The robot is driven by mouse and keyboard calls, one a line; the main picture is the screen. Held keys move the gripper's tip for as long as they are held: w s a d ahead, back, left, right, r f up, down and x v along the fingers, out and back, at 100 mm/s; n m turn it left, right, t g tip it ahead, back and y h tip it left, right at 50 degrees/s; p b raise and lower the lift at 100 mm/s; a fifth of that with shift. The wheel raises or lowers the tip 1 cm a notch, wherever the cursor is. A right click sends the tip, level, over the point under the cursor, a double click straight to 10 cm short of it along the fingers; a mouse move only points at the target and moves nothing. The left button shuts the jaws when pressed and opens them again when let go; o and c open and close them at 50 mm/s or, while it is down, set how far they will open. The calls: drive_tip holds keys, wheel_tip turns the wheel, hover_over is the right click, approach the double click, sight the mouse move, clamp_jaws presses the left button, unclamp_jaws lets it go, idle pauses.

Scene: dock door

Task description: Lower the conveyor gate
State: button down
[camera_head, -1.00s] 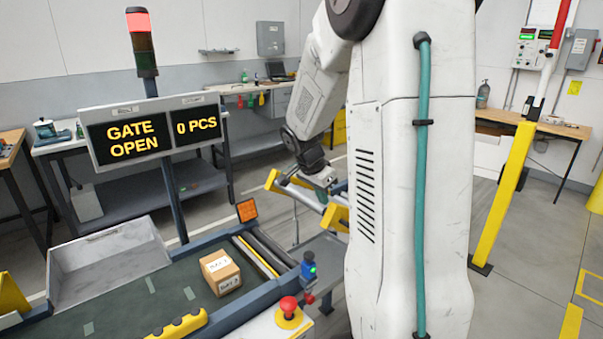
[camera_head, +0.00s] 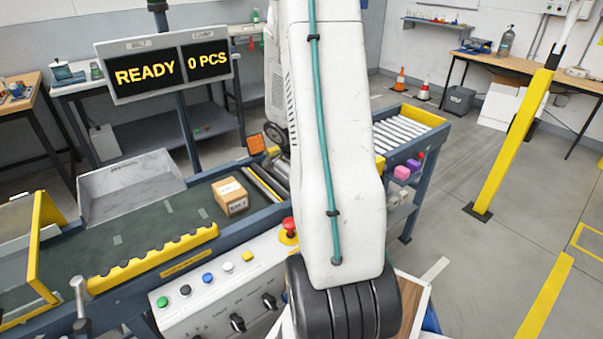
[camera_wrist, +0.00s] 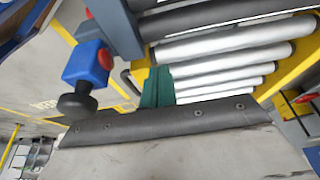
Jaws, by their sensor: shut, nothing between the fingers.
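The conveyor gate is mostly hidden behind my arm in the head view. In the wrist view, silver rollers (camera_wrist: 215,50) between yellow rails lie close ahead of my gripper (camera_wrist: 157,82). Its teal fingers are shut with nothing between them, near the rollers' left end; I cannot tell whether they touch. A blue latch block with a black knob (camera_wrist: 76,105) is left of the fingers. The display (camera_head: 168,70) reads READY and 0 PCS. My gripper is hidden behind my arm in the head view.
A labelled carton (camera_head: 230,198) sits on the belt conveyor. A control panel with a red stop button (camera_head: 289,226) stands in front. A yellow post (camera_head: 510,145) stands in open floor.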

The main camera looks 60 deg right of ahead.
idle(0.3)
drive_tip(key=w+a+r, duration=0.3)
drive_tip(key=a+r, duration=0.3)
drive_tip(key=a, duration=0.2)
drive_tip(key=shift+w+a+r, duration=0.2)
drive_tip(key=shift+a+r, duration=0.2)
drive_tip(key=s+a+r+n+t+y, duration=0.1)
drive_tip(key=s+a+r+n, duration=0.3)
drive_tip(key=a+n, duration=0.3)
drive_tip(key=s+a+r+n+t+y, duration=0.1)
drive_tip(key=s+a+r+n, duration=0.4)
drive_tip(key=a, duration=0.8)
drive_tip(key=s+a+r+n+t+y, duration=0.1)
drive_tip(key=s+a+r+n, duration=0.3)
drive_tip(key=a+r+n, duration=0.4)
drive_tip(key=shift+s+a+r+n+y, duration=0.25)
drive_tip(key=shift+a+n+y, duration=0.25)
drive_tip(key=shift+a+n, duration=0.7)
